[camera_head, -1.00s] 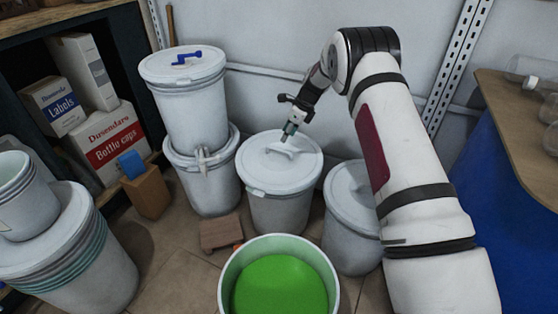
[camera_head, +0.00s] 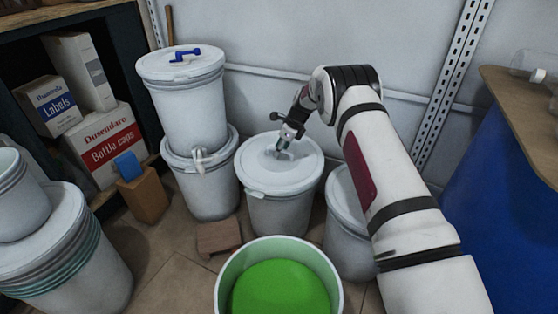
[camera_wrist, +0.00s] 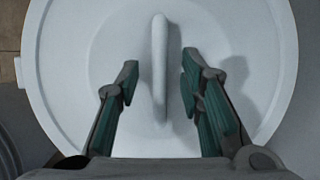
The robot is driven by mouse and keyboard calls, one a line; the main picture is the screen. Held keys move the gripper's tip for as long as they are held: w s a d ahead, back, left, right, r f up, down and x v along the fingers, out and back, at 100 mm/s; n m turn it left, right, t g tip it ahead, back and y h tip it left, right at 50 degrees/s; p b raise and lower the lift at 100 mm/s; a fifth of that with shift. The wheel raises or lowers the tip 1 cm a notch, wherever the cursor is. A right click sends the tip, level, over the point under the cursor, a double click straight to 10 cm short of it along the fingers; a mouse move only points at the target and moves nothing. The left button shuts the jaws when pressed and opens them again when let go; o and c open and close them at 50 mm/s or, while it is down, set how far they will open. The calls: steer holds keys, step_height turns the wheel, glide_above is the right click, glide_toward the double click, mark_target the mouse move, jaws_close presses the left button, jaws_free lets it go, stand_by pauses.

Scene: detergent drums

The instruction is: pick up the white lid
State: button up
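The white lid (camera_head: 300,165) sits on the middle drum (camera_head: 278,212), behind the open drum of green liquid. In the wrist view the round lid (camera_wrist: 250,40) fills most of the picture, with a raised bar handle (camera_wrist: 160,65) standing upright in the picture at its centre. My gripper (camera_head: 282,152) is over the middle of the lid in the head view and hides most of the handle. In the wrist view my gripper (camera_wrist: 158,85) is open, with one finger on each side of the handle and a gap on both sides.
An open drum (camera_head: 226,290) of green liquid stands in front. A lidded drum (camera_head: 345,230) stands close on the right, under my arm. Stacked drums (camera_head: 185,110) with a blue crank stand left. A wooden block (camera_head: 218,237) lies on the floor.

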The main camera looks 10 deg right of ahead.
steer(key=shift+c, duration=0.4)
steer(key=shift+r, duration=0.1)
jaws_close()
